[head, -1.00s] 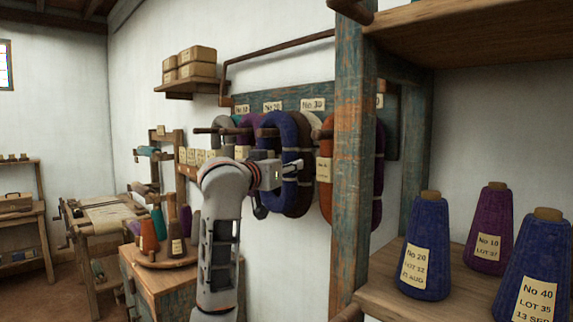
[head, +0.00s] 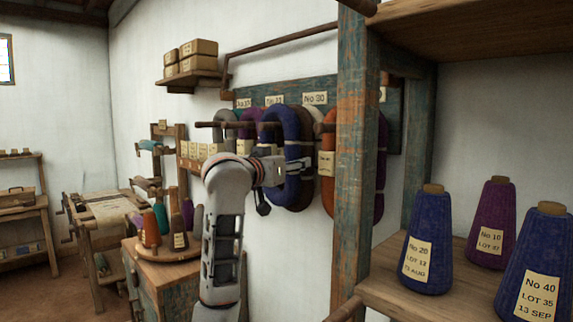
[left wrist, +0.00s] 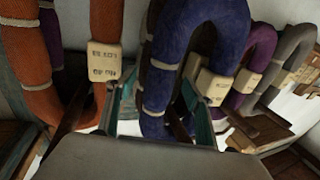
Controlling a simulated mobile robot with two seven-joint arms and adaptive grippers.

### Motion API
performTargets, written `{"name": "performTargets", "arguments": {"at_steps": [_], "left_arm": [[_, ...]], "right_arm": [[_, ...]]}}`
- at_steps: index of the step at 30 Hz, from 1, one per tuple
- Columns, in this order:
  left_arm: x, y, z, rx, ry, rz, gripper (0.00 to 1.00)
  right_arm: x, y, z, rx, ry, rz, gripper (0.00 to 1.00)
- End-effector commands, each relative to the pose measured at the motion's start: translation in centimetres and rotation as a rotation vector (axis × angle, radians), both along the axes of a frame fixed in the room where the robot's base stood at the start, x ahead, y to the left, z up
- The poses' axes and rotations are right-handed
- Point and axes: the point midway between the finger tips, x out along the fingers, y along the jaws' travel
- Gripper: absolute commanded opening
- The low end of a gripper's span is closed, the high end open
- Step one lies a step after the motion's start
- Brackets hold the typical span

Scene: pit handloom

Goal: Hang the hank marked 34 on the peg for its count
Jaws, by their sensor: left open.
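Several hanks hang on pegs of the blue-green board (head: 350,88) on the wall. A blue hank (head: 283,125) hangs below the No 30 label (head: 315,98), with a brown one (head: 304,200) behind it and an orange one (head: 327,190) to the right. My left gripper (head: 300,172) is at the blue hank's lower half. In the left wrist view its open fingers (left wrist: 160,105) stand either side of the blue hank (left wrist: 185,60); contact is unclear. The orange hank's tag (left wrist: 104,62) is upside down; I cannot read 34 on any hank. My right gripper is out of view.
A post (head: 355,200) and shelf (head: 460,295) with blue and purple yarn cones stand at right, close to the hanks. A cabinet (head: 170,285) bears a round tray of cones at left. A small wall shelf (head: 190,84) holds boxes.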

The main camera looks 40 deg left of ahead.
Motion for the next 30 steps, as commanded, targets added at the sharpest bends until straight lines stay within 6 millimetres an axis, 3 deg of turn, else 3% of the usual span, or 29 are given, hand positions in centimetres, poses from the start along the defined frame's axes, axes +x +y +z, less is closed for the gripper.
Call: {"name": "performTargets", "arguments": {"at_steps": [5, 18, 24, 30], "left_arm": [[-1.8, -0.3, 0.1, 0.003, -0.002, 0.001, 0.52], [-9.9, -2.2, 0.2, 0.001, -0.002, -0.001, 0.52], [-11.4, -2.6, 0.1, 0.002, 0.001, -0.001, 0.52], [-11.6, -2.6, 0.1, 0.0, 0.001, -0.002, 0.52]], "right_arm": [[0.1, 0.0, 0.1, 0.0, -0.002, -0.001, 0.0], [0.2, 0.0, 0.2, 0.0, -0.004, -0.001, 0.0], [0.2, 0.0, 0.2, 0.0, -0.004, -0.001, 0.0], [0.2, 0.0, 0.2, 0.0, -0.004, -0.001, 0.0]]}}
